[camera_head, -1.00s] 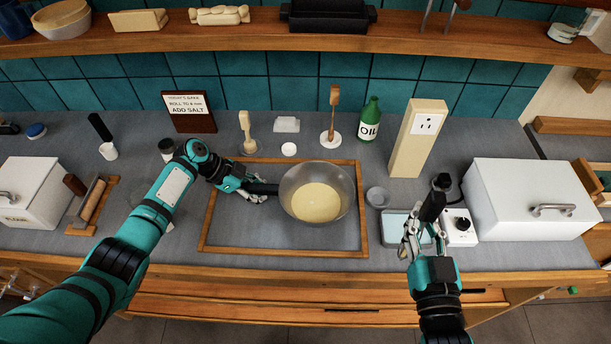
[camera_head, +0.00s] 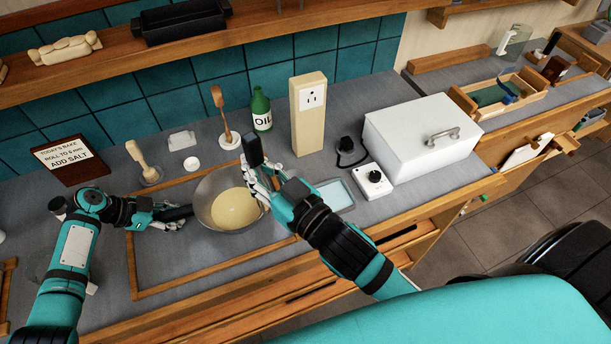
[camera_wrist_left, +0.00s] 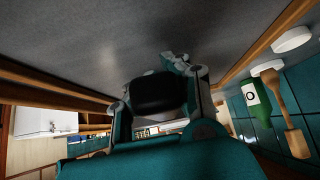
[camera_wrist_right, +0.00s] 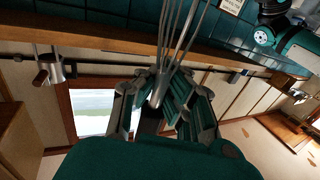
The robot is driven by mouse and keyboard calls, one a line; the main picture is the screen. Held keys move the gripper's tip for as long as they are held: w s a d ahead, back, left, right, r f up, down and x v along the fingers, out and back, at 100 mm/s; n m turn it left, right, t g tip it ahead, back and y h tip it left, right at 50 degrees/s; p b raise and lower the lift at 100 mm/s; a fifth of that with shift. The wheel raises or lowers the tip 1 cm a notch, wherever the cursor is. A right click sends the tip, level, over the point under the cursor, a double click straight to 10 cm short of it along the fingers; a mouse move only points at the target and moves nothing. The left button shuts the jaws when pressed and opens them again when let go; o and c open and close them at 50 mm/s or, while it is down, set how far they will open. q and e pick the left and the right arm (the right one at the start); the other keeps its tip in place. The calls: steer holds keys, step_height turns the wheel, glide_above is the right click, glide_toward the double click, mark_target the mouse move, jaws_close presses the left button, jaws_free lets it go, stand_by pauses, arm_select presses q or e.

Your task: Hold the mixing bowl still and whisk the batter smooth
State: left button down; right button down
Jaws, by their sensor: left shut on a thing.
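My right gripper (camera_head: 262,185) is at the bowl's right rim and shut on a whisk, whose black handle (camera_head: 253,150) stands up. The whisk's wires (camera_wrist_right: 172,35) show in the right wrist view. In the head view I cannot tell whether they touch the batter.
The wooden frame (camera_head: 134,268) surrounds the bowl. To the right are a shallow tray (camera_head: 335,195), a knobbed white box (camera_head: 372,182) and a large white box (camera_head: 420,138).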

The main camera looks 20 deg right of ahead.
steer(key=w+a+n+g+y, duration=0.4)
steer(key=w+a+n+y, duration=0.15)
steer(key=a, duration=0.35)
steer(key=w+d+f+y, duration=0.1)
steer(key=w+d+f, duration=0.1)
steer(key=w+f, duration=0.3)
steer(key=shift+w+d+f+g, duration=0.25)
steer(key=shift+w+g, duration=0.15)
steer(key=shift+w, duration=0.7)
steer(key=shift+s, duration=0.1)
steer(key=shift+s+a+t+y, duration=0.1)
steer(key=shift+s+t+y, duration=0.3)
steer(key=shift+s, duration=0.6)
